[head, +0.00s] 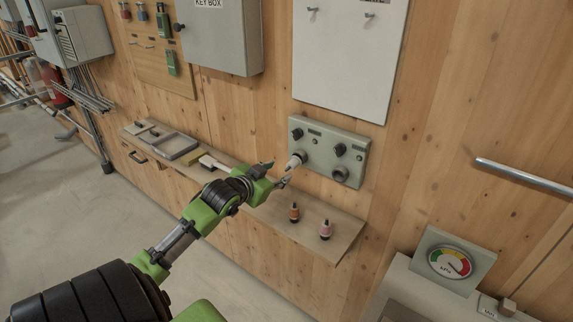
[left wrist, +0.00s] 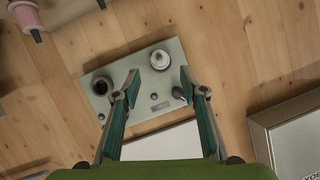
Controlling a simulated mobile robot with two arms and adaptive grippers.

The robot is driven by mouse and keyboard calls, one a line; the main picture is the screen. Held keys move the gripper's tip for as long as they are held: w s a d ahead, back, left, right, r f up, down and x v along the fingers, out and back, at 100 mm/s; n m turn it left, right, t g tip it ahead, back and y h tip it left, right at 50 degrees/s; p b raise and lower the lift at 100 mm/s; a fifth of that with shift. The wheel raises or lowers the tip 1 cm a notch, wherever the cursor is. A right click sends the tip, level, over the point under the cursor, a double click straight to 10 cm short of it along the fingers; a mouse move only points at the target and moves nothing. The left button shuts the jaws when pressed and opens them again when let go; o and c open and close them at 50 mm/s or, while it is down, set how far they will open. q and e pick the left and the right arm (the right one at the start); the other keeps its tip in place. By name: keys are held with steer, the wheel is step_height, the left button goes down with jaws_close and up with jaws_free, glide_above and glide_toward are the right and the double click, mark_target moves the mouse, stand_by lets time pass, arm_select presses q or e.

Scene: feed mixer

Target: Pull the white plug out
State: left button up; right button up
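The white plug (head: 296,160) sits in the grey-green socket panel (head: 318,158) on the wooden wall, at the panel's lower left. It also shows in the left wrist view (left wrist: 160,59), where the panel (left wrist: 136,113) appears upside down. My left gripper (head: 277,174) is open and empty, just in front of the plug. In the left wrist view its fingertips (left wrist: 160,80) are apart, one on each side of the plug's line, with no visible contact. My right gripper is in neither view.
A shelf (head: 268,211) below the panel carries an orange-brown bottle (head: 294,212) and a pink bottle (head: 325,229). The panel also has dark knobs and an empty-looking round socket (head: 340,174). A key box (head: 222,35) and a white board (head: 348,60) hang above.

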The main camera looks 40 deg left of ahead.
mark_target(290, 167)
arm_select(q)
steer(key=p+x, duration=0.1)
steer(key=x, duration=0.7)
steer(key=shift+f+p, duration=0.1)
steer(key=shift+p, duration=0.3)
steer(key=shift+w, duration=0.1)
jaws_close()
